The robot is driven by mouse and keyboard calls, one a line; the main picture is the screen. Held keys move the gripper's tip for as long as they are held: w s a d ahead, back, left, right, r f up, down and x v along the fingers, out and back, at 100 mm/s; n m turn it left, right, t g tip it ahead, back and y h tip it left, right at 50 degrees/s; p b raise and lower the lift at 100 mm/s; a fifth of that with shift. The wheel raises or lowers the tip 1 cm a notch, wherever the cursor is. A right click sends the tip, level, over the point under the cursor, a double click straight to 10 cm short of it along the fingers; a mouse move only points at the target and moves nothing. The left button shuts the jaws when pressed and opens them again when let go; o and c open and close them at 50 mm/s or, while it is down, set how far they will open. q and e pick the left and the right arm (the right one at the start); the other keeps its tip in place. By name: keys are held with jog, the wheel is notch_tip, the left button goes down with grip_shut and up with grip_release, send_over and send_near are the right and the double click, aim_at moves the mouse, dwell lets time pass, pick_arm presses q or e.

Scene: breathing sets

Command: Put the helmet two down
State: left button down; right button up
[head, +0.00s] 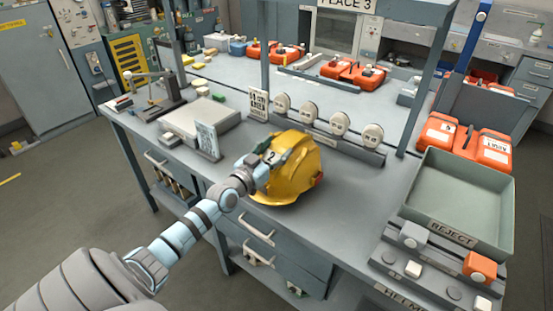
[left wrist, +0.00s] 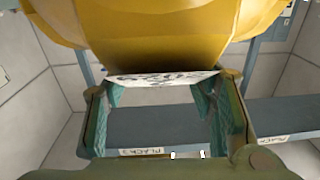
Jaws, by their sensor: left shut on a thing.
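The yellow helmet (head: 293,178) marked 2 is at the front edge of the workbench, in front of the row of round white units. My left gripper (head: 272,158) is shut on it at its left side, near the white number label. In the left wrist view the helmet (left wrist: 160,22) fills the top, its label edge between the fingers of the gripper (left wrist: 163,95). I cannot tell whether the helmet touches the bench top. My right gripper is not in view.
A green-grey tray (head: 418,195) marked REJECT stands at the right, with orange cases (head: 436,133) behind it. A rack of round white units (head: 339,123) stands behind the helmet. A grey box (head: 200,118) is at the left. The bench (head: 345,205) is clear between helmet and tray.

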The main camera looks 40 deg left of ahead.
pick_arm(q)
jog(key=c, duration=0.7)
grip_release()
jog(key=shift+s+r+p, duration=0.15)
jog(key=shift+s+p, duration=0.35)
jog(key=shift+p, duration=0.1)
jog(key=s+p, duration=0.5)
jog(key=s, duration=0.6)
jog(key=shift+d, duration=0.35)
